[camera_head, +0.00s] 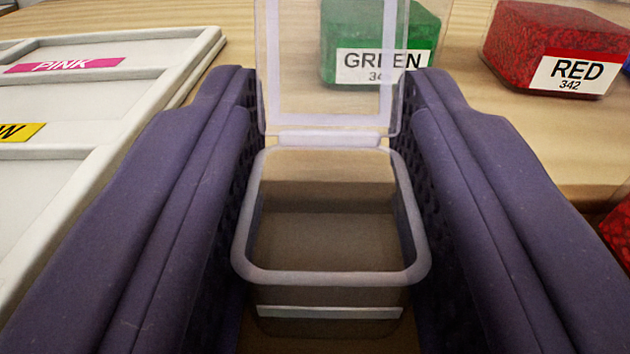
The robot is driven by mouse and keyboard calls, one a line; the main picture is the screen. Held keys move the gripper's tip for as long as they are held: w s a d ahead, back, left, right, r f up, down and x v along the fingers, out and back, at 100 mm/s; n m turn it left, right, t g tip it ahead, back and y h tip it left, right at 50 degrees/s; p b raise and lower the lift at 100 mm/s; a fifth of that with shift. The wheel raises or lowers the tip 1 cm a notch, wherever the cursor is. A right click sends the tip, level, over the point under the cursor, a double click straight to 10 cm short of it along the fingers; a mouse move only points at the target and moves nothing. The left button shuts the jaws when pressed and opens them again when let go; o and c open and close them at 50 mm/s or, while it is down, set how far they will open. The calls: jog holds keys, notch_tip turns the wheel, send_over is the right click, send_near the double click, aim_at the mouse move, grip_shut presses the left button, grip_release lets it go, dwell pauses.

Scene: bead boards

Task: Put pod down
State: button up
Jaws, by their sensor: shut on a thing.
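The pod (332,277) is a clear, empty-looking box with its hinged lid (329,137) standing open at the back. My gripper (325,215) is shut on the pod, with one purple finger against its left side and the other against its right. The pod looks upright between the fingers. Whether its base touches the wooden table (460,75) cannot be told, as the fingers hide much of the surface around it.
A white bead board (195,62) with pink and yellow labels lies at the left. A green bead box (425,25) stands behind the open lid, and a red bead box (520,45) stands at the back right. Another red item (620,232) shows at the right edge. Bare table lies between.

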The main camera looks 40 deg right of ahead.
jog(key=o, duration=1)
jog(key=shift+f, duration=0.1)
